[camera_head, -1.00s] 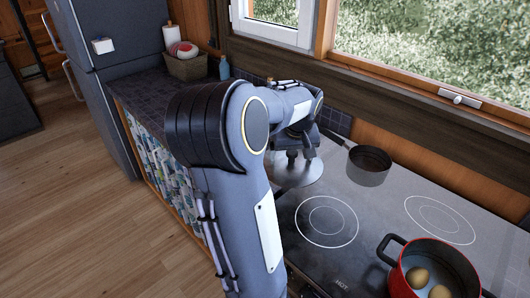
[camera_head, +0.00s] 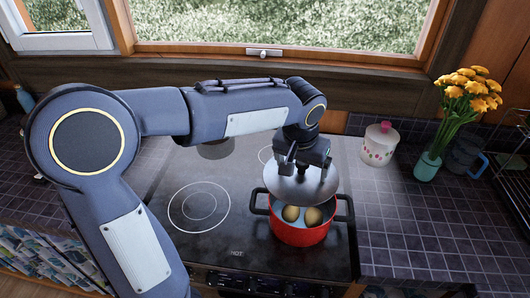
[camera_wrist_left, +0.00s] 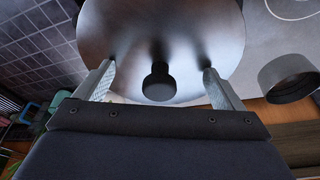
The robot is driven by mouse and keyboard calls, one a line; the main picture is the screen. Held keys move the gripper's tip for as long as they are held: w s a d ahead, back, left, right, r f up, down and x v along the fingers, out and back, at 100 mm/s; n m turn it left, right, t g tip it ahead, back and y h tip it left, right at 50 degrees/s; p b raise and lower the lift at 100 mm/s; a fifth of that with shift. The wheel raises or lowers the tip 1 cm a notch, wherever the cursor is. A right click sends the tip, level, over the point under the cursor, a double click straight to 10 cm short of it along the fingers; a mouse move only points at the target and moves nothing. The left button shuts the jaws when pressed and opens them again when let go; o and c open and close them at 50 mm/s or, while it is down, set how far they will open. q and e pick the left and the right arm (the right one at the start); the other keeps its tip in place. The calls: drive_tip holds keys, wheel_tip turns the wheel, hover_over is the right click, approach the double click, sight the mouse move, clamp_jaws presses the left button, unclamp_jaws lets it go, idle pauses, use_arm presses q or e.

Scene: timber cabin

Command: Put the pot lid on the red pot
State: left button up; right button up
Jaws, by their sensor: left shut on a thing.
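The pot lid (camera_head: 318,188) is a round grey metal disc with a dark knob, which shows in the left wrist view (camera_wrist_left: 158,85). My left gripper (camera_head: 300,170) is shut on the lid from above and holds it over the rear part of the red pot (camera_head: 302,236). The front of the pot's opening is uncovered, and two brownish round items (camera_head: 312,215) show inside. The pot stands on the cooktop with dark side handles. In the left wrist view the lid (camera_wrist_left: 120,35) fills the upper middle. My right gripper is not in view.
A dark saucepan (camera_head: 215,150) stands at the back of the cooktop, partly behind my arm. A white canister with a pink knob (camera_head: 379,146) and yellow flowers in a teal vase (camera_head: 428,165) stand right of the cooktop. Tiled counter (camera_head: 410,225) right of the pot is clear.

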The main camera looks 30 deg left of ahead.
use_arm(q)
drive_tip(key=shift+s+d, duration=0.15)
drive_tip(key=shift+d, duration=0.65)
drive_tip(key=shift+f+b, duration=2.6)
drive_tip(key=shift+f, duration=0.6)
drive_tip(key=shift+f+b, duration=0.6)
drive_tip(key=shift+f, duration=0.15)
drive_tip(key=o, duration=0.8)
drive_tip(key=shift+o, duration=0.2)
drive_tip(key=shift+r, duration=0.15)
drive_tip(key=v, duration=0.7)
drive_tip(key=shift+s+r, duration=0.1)
drive_tip(key=shift+r, duration=0.25)
drive_tip(key=shift+a, duration=0.1)
